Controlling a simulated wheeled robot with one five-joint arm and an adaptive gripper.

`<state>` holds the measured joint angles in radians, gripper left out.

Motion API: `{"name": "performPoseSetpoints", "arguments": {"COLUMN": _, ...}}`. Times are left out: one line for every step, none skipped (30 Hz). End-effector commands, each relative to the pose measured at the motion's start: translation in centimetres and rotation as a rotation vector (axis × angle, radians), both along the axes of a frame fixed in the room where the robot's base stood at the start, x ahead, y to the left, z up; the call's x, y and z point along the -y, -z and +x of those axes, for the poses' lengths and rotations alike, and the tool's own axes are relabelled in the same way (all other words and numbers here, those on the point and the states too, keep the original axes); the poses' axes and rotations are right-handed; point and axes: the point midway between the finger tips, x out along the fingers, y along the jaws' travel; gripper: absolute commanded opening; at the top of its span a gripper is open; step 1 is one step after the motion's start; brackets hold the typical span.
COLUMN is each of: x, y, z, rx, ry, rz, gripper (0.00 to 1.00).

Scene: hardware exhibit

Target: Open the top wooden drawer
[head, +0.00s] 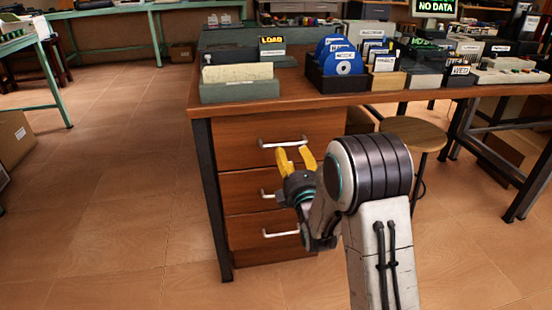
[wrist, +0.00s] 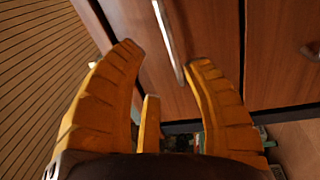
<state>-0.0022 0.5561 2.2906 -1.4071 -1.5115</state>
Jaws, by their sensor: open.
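The top wooden drawer (head: 235,152) is the uppermost of three drawer fronts under the desk, and it looks shut, flush with the ones below. Its pale metal bar handle (head: 268,144) runs across the front, its right part close behind my gripper in the head view. My gripper (head: 294,154) has yellow fingers, spread open and empty, pointing up at the drawer front. In the wrist view, a handle bar (wrist: 165,30) runs between the two open fingertips (wrist: 165,58), nearer the right finger. I cannot tell whether they touch.
The middle drawer handle (head: 267,194) and bottom drawer handle (head: 281,233) sit below. The desktop (head: 300,97) holds boxes, discs and files. A round stool (head: 415,133) stands to the right. The floor (head: 120,190) left of the desk is clear.

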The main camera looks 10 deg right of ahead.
Motion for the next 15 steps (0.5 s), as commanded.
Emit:
{"name": "performPoseSetpoints", "arguments": {"x": 0.0, "y": 1.1, "z": 0.1, "rx": 0.015, "ry": 0.002, "rz": -0.018, "gripper": 0.45}}
{"name": "performPoseSetpoints", "arguments": {"x": 0.0, "y": 1.3, "z": 0.1, "rx": 0.023, "ry": 0.004, "rz": -0.026, "gripper": 0.45}}
{"name": "performPoseSetpoints", "arguments": {"x": 0.0, "y": 1.4, "z": 0.1, "rx": 0.034, "ry": 0.006, "rz": -0.036, "gripper": 0.45}}
{"name": "performPoseSetpoints", "arguments": {"x": 0.0, "y": 1.5, "z": 0.1, "rx": 0.040, "ry": 0.006, "rz": -0.043, "gripper": 0.45}}
{"name": "performPoseSetpoints", "arguments": {"x": 0.0, "y": 1.6, "z": 0.2, "rx": 0.045, "ry": 0.007, "rz": -0.047, "gripper": 0.45}}
{"name": "performPoseSetpoints", "arguments": {"x": 0.0, "y": 1.6, "z": 0.3, "rx": 0.051, "ry": 0.008, "rz": -0.052, "gripper": 0.45}}
{"name": "performPoseSetpoints", "arguments": {"x": 0.0, "y": 1.6, "z": 0.4, "rx": 0.054, "ry": 0.008, "rz": -0.055, "gripper": 0.45}}
{"name": "performPoseSetpoints", "arguments": {"x": 0.0, "y": 1.5, "z": 0.6, "rx": 0.057, "ry": 0.009, "rz": -0.057, "gripper": 0.45}}
{"name": "performPoseSetpoints", "arguments": {"x": 0.0, "y": 1.5, "z": 0.9, "rx": 0.058, "ry": 0.009, "rz": -0.058, "gripper": 0.45}}
{"name": "performPoseSetpoints", "arguments": {"x": 0.0, "y": 1.4, "z": 1.1, "rx": 0.058, "ry": 0.009, "rz": -0.059, "gripper": 0.45}}
{"name": "performPoseSetpoints", "arguments": {"x": 0.0, "y": 1.3, "z": 1.4, "rx": 0.060, "ry": 0.009, "rz": -0.059, "gripper": 0.45}}
{"name": "performPoseSetpoints", "arguments": {"x": 0.0, "y": 1.2, "z": 1.9, "rx": 0.060, "ry": 0.009, "rz": -0.059, "gripper": 0.45}}
{"name": "performPoseSetpoints", "arguments": {"x": 0.0, "y": 1.1, "z": 2.2, "rx": 0.060, "ry": 0.009, "rz": -0.059, "gripper": 0.45}}
{"name": "performPoseSetpoints", "arguments": {"x": 0.0, "y": 1.0, "z": 2.6, "rx": 0.060, "ry": 0.009, "rz": -0.058, "gripper": 0.45}}
{"name": "performPoseSetpoints", "arguments": {"x": 0.0, "y": 1.0, "z": 3.0, "rx": 0.059, "ry": 0.009, "rz": -0.058, "gripper": 0.45}}
